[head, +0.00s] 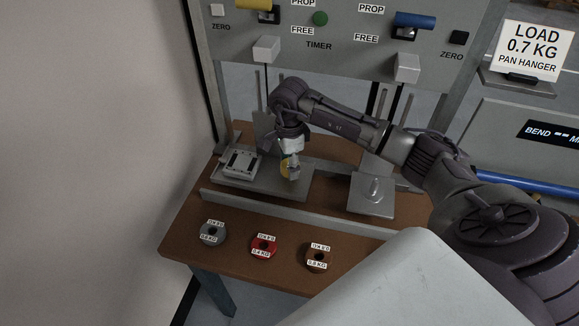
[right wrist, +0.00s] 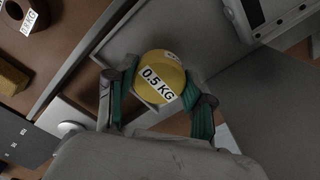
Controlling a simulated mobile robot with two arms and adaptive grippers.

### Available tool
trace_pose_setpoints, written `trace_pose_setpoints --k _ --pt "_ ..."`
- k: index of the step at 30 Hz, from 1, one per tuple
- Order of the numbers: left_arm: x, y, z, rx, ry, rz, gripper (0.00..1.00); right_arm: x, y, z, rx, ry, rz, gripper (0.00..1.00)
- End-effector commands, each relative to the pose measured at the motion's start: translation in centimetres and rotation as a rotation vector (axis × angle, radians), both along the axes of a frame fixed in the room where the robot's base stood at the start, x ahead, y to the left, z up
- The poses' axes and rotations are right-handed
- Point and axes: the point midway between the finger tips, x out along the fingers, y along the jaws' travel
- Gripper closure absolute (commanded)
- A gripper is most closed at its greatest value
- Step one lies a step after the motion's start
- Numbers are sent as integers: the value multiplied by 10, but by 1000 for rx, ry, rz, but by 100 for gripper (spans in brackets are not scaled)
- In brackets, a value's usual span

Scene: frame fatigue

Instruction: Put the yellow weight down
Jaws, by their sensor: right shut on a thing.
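The yellow weight (right wrist: 168,68), a round disc labelled 0.5 KG, sits between the green-padded fingers of my right gripper (right wrist: 160,100) in the right wrist view. The gripper is shut on it. In the head view my right gripper (head: 291,172) points down over the left grey metal plate (head: 300,186), and only a sliver of the yellow weight (head: 285,166) shows beside the fingers. I cannot tell whether the weight touches the plate. My left gripper is not in view.
Grey (head: 212,233), red (head: 264,246) and brown (head: 319,258) weights lie along the front of the brown table (head: 185,236). A square pan (head: 385,207) with a central peg stands right of my gripper. A sign (head: 532,48) reads LOAD 0.7 KG PAN HANGER.

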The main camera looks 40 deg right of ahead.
Motion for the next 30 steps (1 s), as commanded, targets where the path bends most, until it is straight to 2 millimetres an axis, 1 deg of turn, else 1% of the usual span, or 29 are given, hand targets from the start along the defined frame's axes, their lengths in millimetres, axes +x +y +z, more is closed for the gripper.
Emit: trace_pose_setpoints --k 1,3,5,11,15,16,18,20,30 --pt "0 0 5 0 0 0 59 0 1 -6 2 3 -1 100" --pt "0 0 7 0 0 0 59 0 1 -15 2 0 -2 100" --pt "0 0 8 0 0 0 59 0 0 -19 1 0 -1 100" --pt "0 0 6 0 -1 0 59 0 0 -20 0 -2 0 100" --pt "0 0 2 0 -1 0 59 1 0 -24 0 -3 0 100" --pt "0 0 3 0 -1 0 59 0 0 -24 0 0 0 44" --pt "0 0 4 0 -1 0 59 0 0 -24 0 0 0 32" --pt "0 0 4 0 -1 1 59 0 0 -24 0 0 0 22" --pt "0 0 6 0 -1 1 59 0 0 -21 1 0 0 22"
